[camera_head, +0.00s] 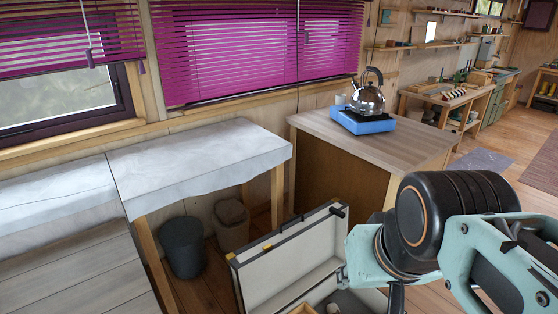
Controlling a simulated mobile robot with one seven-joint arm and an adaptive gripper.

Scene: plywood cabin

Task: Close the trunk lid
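The trunk lid (292,258) stands raised at the bottom middle, with its pale inner side showing and a dark rim. A dark handle or latch (337,212) is at its upper right corner, and small yellow fittings sit along its top edge. Part of the open trunk body (318,300) shows below the lid, with small items inside; the rest is cut off by the frame and hidden by my arm. My pale blue and black arm reaches in from the right, over the trunk's right side.
A cloth-covered table (200,160) stands behind and left of the trunk, with a dark bin (183,247) and a beige bin (231,225) underneath. A wooden cabinet (340,175) behind the trunk bears a kettle (368,97) on a blue stove (362,122). Open floor lies at right.

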